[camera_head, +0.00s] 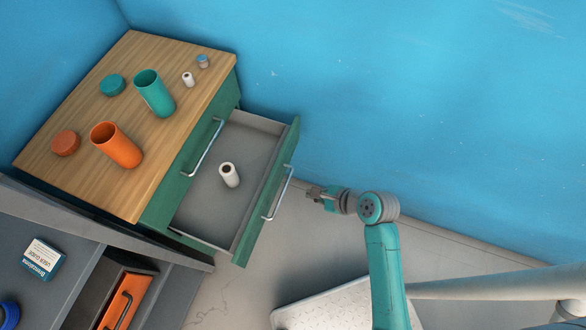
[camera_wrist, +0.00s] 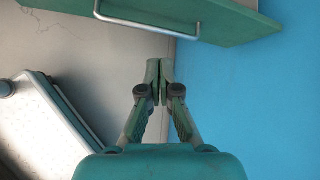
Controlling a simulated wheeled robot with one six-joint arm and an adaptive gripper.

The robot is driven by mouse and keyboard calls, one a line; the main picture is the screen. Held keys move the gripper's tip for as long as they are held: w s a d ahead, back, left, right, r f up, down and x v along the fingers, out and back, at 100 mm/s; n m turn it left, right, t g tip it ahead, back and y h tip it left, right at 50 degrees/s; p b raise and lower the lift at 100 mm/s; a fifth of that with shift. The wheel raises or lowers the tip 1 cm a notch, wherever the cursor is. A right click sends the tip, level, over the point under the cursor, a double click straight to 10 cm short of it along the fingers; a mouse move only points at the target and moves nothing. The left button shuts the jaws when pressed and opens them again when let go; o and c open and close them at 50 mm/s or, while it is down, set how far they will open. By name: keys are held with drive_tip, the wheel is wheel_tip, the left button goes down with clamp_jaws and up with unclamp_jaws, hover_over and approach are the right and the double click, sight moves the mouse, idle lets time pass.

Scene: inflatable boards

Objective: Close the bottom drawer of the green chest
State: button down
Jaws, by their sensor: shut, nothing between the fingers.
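The green chest (camera_head: 158,217) with a wooden top stands against the blue wall at the left in the head view. Its lower drawer (camera_head: 270,207) is pulled out, and a white roll (camera_head: 229,174) stands inside on the grey drawer floor. The drawer front carries a silver bar handle (camera_head: 279,194), which also shows at the top of the wrist view (camera_wrist: 147,22). My gripper (camera_head: 309,191) is just to the right of the open drawer front, apart from it. In the wrist view my gripper (camera_wrist: 159,72) has its fingertips together, empty, below the handle.
On the chest top stand a teal canister (camera_head: 155,94), an orange canister (camera_head: 117,147), two lids and two small containers. A dark cabinet (camera_head: 80,287) with an orange drawer (camera_head: 125,298) is at lower left. Blue wall (camera_head: 400,90) lies close behind my gripper.

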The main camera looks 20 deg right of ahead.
drive_tip(key=w+d+r+m+g+y, duration=0.1)
drive_tip(key=w+d+r+m+y, duration=0.1)
drive_tip(key=w+d+r+m, duration=0.15)
approach(276, 174)
drive_tip(key=shift+n, duration=0.35)
drive_tip(key=x, duration=0.5)
drive_tip(key=shift+s+d+f, duration=0.1)
drive_tip(key=shift+f, duration=0.2)
drive_tip(key=shift+w+a, duration=0.35)
drive_tip(key=shift+a, duration=0.1)
drive_tip(key=w+a, duration=1.2)
drive_tip(key=a, duration=0.3)
drive_tip(key=shift+d, duration=0.15)
